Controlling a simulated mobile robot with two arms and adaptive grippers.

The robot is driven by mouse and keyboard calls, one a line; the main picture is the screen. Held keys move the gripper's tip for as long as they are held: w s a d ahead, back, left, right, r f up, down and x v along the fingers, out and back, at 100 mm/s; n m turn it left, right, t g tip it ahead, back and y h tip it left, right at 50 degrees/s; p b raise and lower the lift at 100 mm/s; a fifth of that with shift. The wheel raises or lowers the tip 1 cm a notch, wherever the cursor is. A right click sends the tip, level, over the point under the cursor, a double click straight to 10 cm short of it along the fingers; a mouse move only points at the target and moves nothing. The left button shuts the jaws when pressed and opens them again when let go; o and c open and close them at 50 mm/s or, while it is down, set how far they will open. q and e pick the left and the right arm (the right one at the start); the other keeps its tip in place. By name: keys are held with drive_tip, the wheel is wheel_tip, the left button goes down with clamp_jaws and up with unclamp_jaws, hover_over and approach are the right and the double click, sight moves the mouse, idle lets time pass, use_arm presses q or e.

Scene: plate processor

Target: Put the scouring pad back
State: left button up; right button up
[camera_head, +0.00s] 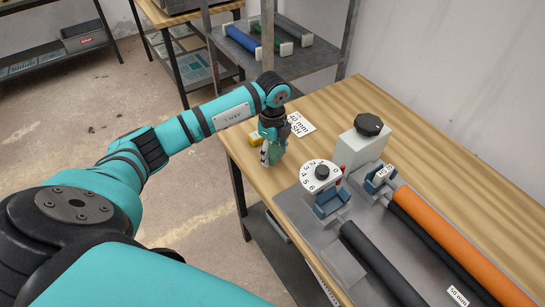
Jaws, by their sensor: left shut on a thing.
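My left gripper (271,152) points down over the left end of the wooden table (429,132). It is shut on a green thing that looks like the scouring pad (277,150), which shows only in part between the fingers. A yellow block (255,138) lies just left of the gripper, close behind it. I cannot tell whether the pad touches the table. My right gripper is not in view.
A plate processor with a numbered dial (319,174), black and orange rollers (455,241) and a grey box with a black knob (362,141) fills the table's right front. A white label card (299,124) lies behind the gripper. A shelf with rollers (242,40) stands behind.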

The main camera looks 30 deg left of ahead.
sight(272, 159)
use_arm(q)
wheel_tip(272, 159, down, 2)
drive_tip(key=shift+s+f+p, duration=0.15)
drive_tip(key=shift+p, duration=0.3)
drive_tip(key=shift+f, duration=0.4)
drive_tip(key=shift+f, duration=0.1)
drive_tip(key=shift+f, duration=0.15)
drive_tip(key=o, duration=1.1)
